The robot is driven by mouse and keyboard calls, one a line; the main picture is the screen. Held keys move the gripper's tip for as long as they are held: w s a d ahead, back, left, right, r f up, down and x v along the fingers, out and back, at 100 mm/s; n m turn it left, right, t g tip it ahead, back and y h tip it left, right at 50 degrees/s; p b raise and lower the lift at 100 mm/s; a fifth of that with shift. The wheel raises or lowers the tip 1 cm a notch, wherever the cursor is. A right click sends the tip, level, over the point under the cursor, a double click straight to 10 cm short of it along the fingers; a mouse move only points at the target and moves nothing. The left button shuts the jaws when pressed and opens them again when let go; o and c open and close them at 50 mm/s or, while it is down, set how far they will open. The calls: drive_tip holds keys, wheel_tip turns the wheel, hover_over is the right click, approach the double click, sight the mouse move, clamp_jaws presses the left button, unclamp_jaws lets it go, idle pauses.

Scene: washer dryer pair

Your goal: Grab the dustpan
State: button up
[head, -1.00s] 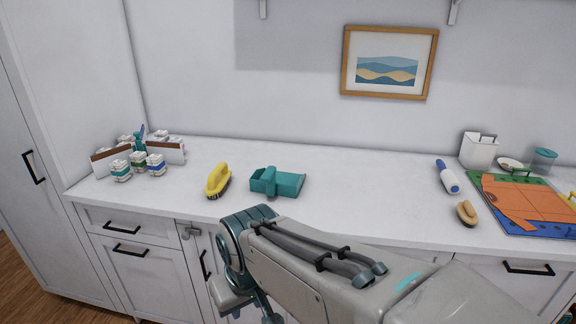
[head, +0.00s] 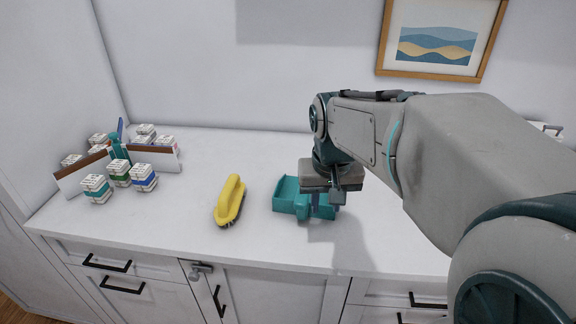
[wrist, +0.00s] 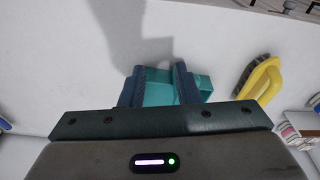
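The teal dustpan (head: 288,197) lies on the white counter, partly hidden by my gripper in the head view. My gripper (head: 327,203) points down over the dustpan's right part. In the wrist view my gripper's two dark fingers (wrist: 160,80) are apart, and the teal dustpan (wrist: 203,88) shows between and beyond them. The fingers look open, not closed on it. Whether they touch the dustpan, I cannot tell.
A yellow brush (head: 231,200) lies on the counter left of the dustpan and also shows in the wrist view (wrist: 262,78). Several small white containers (head: 119,172) stand at the far left. The counter (head: 270,150) behind the dustpan is clear.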

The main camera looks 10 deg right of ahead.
drive_tip(key=w+d+m+g, duration=0.1)
drive_tip(key=w+d, duration=0.3)
drive_tip(key=w, duration=0.3)
drive_tip(key=w+d+m+g, duration=0.1)
drive_tip(key=w+d+m, duration=0.1)
drive_tip(key=w+d, duration=0.35)
drive_tip(key=f, duration=0.2)
drive_tip(key=w+a+f, duration=0.1)
drive_tip(key=f, duration=0.2)
drive_tip(key=w+f, duration=0.1)
drive_tip(key=f, duration=0.1)
drive_tip(key=shift+a+f, duration=0.3)
drive_tip(key=shift+f, duration=0.1)
drive_tip(key=shift+s+d+f+p, duration=0.1)
drive_tip(key=shift+s+f+p, duration=0.1)
drive_tip(key=shift+f, duration=0.7)
drive_tip(key=shift+s+d+f+p, duration=0.1)
drive_tip(key=shift+f+p, duration=0.1)
drive_tip(key=shift+f, duration=0.7)
drive_tip(key=shift+s+d+f+p, duration=0.1)
drive_tip(key=shift+f+p, duration=0.1)
drive_tip(key=shift+f, duration=0.7)
clamp_jaws()
